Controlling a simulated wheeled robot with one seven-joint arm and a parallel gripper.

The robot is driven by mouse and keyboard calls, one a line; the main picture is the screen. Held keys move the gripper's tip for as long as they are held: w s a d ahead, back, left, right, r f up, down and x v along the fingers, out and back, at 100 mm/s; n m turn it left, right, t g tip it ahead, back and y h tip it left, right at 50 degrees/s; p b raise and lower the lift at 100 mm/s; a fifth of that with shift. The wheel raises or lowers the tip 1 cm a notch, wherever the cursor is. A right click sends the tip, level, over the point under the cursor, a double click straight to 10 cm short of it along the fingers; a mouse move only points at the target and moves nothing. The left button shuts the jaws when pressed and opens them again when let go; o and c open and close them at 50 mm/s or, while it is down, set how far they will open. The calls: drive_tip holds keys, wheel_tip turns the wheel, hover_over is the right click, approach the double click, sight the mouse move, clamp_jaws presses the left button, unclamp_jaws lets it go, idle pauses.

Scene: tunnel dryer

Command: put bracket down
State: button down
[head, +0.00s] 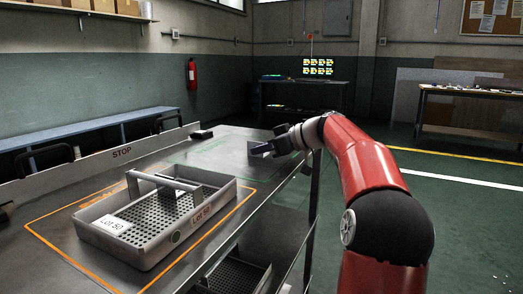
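My gripper (272,145) is over the far right part of the metal table (228,150), close to its right edge. A small grey metal piece, which looks like the bracket (259,149), is at its fingertips, at or just above the table top. The fingers are small and dark here, so I cannot tell whether they are closed on the piece. Green lines (226,173) mark the table around that spot.
A grey perforated tray (190,228) labelled "Lot 50", with a raised bar handle, stands inside an orange outline at the near left. Another perforated tray (237,276) is on the shelf below.

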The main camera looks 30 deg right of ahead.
drive_tip(key=c, duration=1.6)
unclamp_jaws()
drive_tip(key=shift+c, duration=0.2)
drive_tip(key=shift+r, duration=0.1)
drive_tip(key=v, duration=1.2)
drive_tip(key=shift+p, duration=0.4)
drive_tip(key=shift+d, duration=0.1)
